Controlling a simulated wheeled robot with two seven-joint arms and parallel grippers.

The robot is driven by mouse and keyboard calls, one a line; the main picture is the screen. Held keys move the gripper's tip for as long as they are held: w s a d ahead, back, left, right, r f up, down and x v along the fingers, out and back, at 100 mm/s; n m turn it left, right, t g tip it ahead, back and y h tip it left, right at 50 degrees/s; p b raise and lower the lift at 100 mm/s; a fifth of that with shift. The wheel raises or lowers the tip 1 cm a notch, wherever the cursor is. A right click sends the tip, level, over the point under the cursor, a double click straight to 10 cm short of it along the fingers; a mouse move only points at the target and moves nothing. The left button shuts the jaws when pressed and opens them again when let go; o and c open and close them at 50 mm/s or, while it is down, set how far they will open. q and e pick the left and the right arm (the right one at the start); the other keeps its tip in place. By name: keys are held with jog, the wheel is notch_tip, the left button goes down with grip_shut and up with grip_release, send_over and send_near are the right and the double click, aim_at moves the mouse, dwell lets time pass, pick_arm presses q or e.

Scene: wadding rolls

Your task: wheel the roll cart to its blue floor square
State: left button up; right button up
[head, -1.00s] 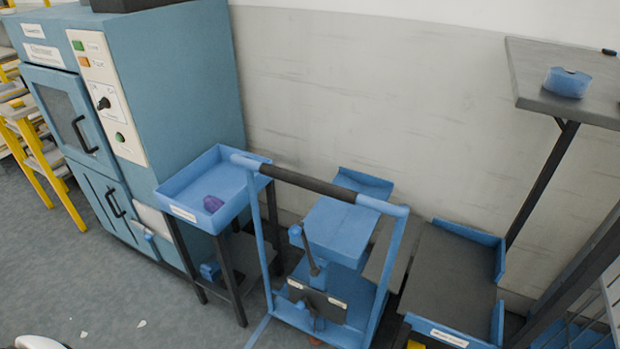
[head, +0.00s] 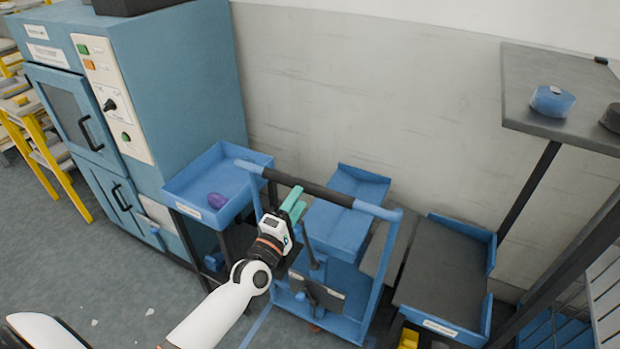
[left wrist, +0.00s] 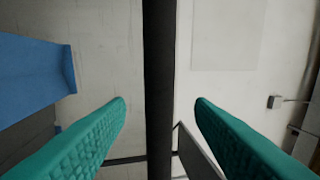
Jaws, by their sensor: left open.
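The blue roll cart (head: 353,305) stands near the wall, between a small blue tray stand and a grey-topped table. Its push handle has a black grip (head: 315,188), which also shows as a dark bar in the left wrist view (left wrist: 159,60). My left gripper (head: 293,203) is at the left part of this grip, its teal fingers open. In the left wrist view the bar runs between the two fingers, with a gap on each side. A blue line (head: 257,325) lies on the floor by the cart's front left; I cannot tell whether it belongs to the blue square. My right gripper is out of view.
The tray stand (head: 240,162) with a purple lump is close on the cart's left, beside a blue machine cabinet (head: 190,85). The grey-topped table (head: 445,275) is close on the right. The wall is behind. Open floor (head: 110,270) lies at front left.

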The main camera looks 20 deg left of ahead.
pick_arm(q)
jog(key=w+r, duration=0.1)
jog(key=w, duration=0.6)
jog(key=shift+w+d+r+p, duration=0.15)
jog(key=shift+p, duration=0.2)
grip_shut()
